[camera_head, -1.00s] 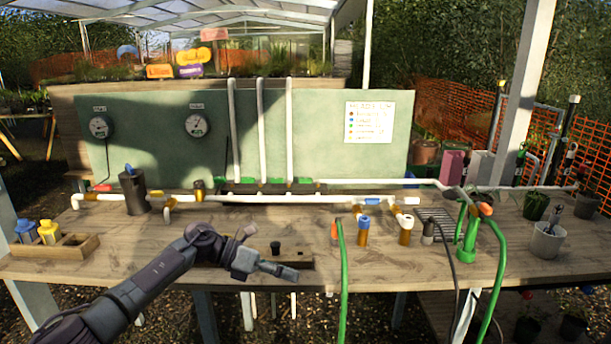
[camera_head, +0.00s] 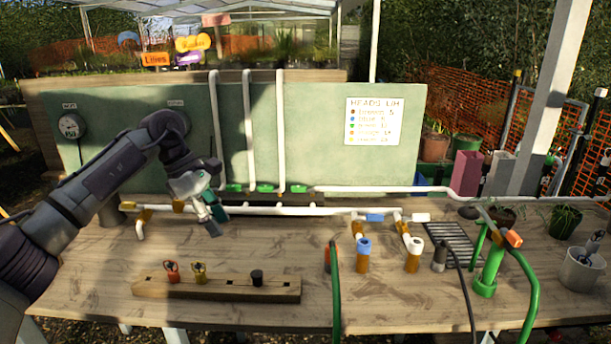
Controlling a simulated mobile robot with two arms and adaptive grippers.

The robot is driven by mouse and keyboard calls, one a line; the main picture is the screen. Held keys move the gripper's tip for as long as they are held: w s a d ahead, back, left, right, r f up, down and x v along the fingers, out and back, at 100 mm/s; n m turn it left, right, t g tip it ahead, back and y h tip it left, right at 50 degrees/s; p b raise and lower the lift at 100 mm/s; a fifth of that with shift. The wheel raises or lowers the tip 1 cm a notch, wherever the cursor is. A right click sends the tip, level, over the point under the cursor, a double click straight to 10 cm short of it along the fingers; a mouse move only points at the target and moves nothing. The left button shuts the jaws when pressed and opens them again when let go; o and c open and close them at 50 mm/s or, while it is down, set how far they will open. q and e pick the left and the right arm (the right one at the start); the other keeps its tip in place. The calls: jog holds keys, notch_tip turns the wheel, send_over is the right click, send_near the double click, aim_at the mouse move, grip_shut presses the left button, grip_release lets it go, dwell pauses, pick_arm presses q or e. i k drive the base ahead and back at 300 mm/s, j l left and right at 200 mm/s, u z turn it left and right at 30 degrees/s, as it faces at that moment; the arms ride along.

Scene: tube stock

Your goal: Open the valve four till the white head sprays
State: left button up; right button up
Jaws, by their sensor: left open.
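My left gripper (camera_head: 212,214) is open and empty, its fingers pointing down in front of the white pipe (camera_head: 290,210) at its left part. Several green valve handles (camera_head: 265,188) sit at the feet of the upright white pipes behind it. No spray shows. A sign (camera_head: 374,121) on the green panel lists coloured dots; its text is too small to read surely. The right gripper is out of view.
A wooden block (camera_head: 220,290) in front holds a red and a yellow handled piece and a black knob. The middle tabletop is clear.

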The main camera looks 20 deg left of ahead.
aim_at(295, 188)
jog(key=i, duration=1.4)
